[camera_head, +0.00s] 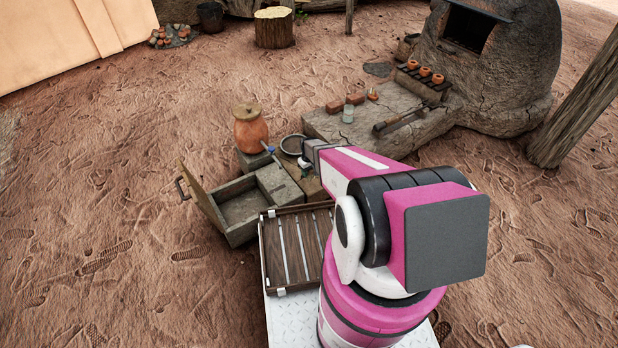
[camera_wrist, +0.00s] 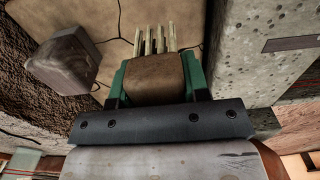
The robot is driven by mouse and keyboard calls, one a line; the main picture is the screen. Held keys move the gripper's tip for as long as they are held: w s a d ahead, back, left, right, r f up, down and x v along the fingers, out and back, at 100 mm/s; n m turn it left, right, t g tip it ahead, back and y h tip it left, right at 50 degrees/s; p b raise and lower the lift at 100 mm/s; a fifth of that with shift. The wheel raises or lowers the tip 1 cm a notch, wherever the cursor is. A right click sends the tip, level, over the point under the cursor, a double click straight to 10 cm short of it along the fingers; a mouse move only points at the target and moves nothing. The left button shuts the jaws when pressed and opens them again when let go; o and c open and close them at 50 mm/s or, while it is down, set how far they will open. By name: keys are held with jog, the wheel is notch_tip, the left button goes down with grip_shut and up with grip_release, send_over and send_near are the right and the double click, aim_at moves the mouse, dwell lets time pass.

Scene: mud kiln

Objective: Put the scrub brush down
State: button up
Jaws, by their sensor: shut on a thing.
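In the wrist view, the scrub brush (camera_wrist: 155,80) has a brown block body and pale bristles pointing toward the top of the picture. My gripper (camera_wrist: 156,66) has green fingers on both sides of the block and is shut on it. Behind the bristles lies a tan, cracked surface; I cannot tell whether the brush touches it. In the head view, my arm reaches over the low worktop, and the gripper and brush are mostly hidden behind the arm's end.
An open drawer (camera_head: 240,207), a lidded clay jar (camera_head: 250,132) and a round dark-rimmed pan (camera_head: 292,144) are near the arm's end. A grey block (camera_wrist: 66,62) is near the gripper.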

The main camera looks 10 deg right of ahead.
aim_at(309, 176)
jog(key=shift+f, duration=1.95)
jog(key=shift+f, duration=0.2)
jog(key=o, duration=0.8)
jog(key=shift+o, duration=0.2)
jog(key=shift+r, duration=0.15)
notch_tip(309, 176, up, 12)
jog(key=shift+r, duration=0.1)
jog(key=s+r+m, duration=0.2)
jog(key=s+r, duration=0.9)
jog(key=r, duration=0.3)
jog(key=s+r+m, duration=0.2)
jog(key=s+r, duration=0.9)
jog(key=r, duration=0.3)
jog(key=shift+r+m, duration=0.3)
